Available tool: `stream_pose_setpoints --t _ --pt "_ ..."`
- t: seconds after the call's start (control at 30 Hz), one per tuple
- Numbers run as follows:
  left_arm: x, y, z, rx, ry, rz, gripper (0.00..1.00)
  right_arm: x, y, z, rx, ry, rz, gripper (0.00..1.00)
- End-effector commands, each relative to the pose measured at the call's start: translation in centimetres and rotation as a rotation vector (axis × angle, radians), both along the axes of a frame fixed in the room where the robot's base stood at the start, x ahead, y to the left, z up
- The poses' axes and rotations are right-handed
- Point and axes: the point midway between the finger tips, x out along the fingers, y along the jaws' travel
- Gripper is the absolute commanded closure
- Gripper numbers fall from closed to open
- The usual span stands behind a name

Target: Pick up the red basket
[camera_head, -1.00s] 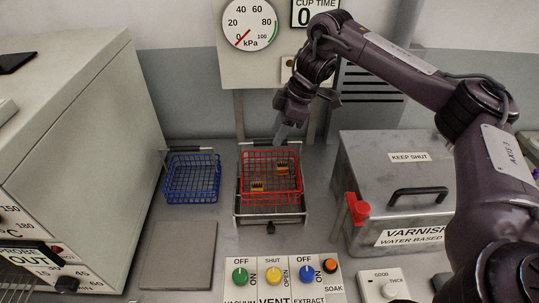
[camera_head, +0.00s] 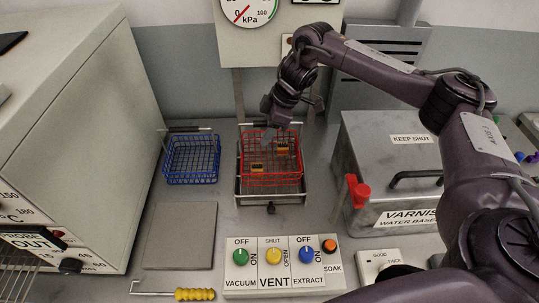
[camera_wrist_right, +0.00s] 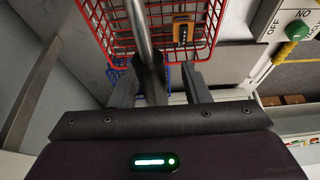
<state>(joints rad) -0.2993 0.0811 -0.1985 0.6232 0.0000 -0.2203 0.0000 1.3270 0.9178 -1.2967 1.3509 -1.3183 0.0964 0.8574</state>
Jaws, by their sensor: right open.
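The red wire basket (camera_head: 271,178) sits on a metal rack (camera_head: 285,198) in the middle of the bench, with orange-brown connectors (camera_head: 257,167) inside. My right gripper (camera_head: 268,124) is open, pointing down at the basket's back edge, where the handle is largely hidden behind it. In the right wrist view the basket (camera_wrist_right: 95,25) shows beyond the open fingers (camera_wrist_right: 160,88), with a connector (camera_wrist_right: 183,30) in it. A grey rod with a dark end (camera_wrist_right: 150,78) reaches between the fingers; I cannot tell whether they touch it. My left gripper is out of view.
A blue wire basket (camera_head: 191,160) stands to the left, near a large beige oven (camera_head: 110,130). A metal varnish tank (camera_head: 385,150) with a red tap is to the right. A switch panel (camera_head: 283,265), a flat grey plate (camera_head: 180,236) and a yellow-handled hook (camera_head: 195,294) lie in front.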

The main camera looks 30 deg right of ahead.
Motion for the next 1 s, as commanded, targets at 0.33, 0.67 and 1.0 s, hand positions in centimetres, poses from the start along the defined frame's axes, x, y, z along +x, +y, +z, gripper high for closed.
stream_pose_setpoints --t 0.33,0.67,1.0 --pt "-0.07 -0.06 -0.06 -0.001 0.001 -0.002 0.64 -0.01 0.0 0.0 0.0 0.001 0.0 0.92" --pt "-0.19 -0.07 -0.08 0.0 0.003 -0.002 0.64 -0.02 -0.02 -0.02 0.0 0.001 0.0 1.0" --pt "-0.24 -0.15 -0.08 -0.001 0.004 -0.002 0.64 -0.03 -0.01 -0.02 0.0 0.001 0.0 1.0"
